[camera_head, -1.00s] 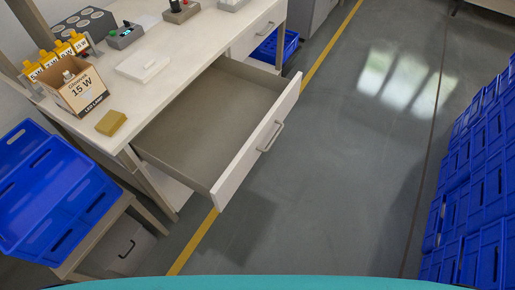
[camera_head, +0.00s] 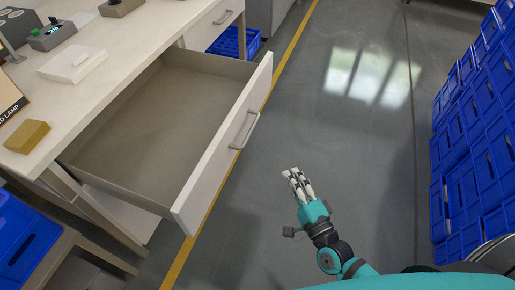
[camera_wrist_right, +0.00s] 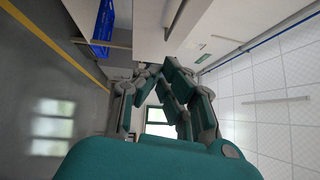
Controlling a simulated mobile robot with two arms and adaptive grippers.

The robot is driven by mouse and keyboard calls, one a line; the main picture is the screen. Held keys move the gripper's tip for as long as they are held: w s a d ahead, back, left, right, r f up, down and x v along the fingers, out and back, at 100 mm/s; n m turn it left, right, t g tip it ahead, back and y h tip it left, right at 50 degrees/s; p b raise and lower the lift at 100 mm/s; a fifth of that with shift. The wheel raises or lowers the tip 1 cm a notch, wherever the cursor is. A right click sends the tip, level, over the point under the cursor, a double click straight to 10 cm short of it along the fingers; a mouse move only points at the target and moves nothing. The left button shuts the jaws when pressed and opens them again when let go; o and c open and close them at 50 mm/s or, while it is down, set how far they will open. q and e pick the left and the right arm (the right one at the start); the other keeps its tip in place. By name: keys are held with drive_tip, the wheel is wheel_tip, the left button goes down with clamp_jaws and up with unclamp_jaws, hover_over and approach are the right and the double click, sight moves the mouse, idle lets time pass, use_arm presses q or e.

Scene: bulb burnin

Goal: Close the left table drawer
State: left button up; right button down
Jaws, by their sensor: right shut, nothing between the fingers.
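The left table drawer (camera_head: 130,130) is pulled far out from the white-topped table and is empty. Its white front panel (camera_head: 215,165) carries a grey bar handle (camera_head: 244,129). My right gripper (camera_head: 293,176) is shut and empty, in front of the drawer and to the right of the front panel, apart from the handle. In the right wrist view the fingers of my right gripper (camera_wrist_right: 156,76) come together, with white furniture beyond them. My left gripper is not in view.
On the tabletop (camera_head: 105,93) lie a yellow-brown block (camera_head: 27,136) and a white flat box (camera_head: 73,64). Another drawer (camera_head: 214,25) is shut. Stacked blue crates (camera_head: 480,140) line the right side. The floor between is clear.

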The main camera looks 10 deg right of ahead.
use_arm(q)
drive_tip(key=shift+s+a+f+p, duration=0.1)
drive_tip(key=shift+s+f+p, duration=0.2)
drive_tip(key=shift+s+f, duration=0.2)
use_arm(e)
drive_tip(key=a+r+x, duration=0.1)
drive_tip(key=a+x, duration=0.1)
drive_tip(key=x, duration=1.1)
drive_tip(key=shift+s+a+r, duration=0.15)
drive_tip(key=shift+s+a, duration=0.2)
drive_tip(key=shift+a, duration=0.05)
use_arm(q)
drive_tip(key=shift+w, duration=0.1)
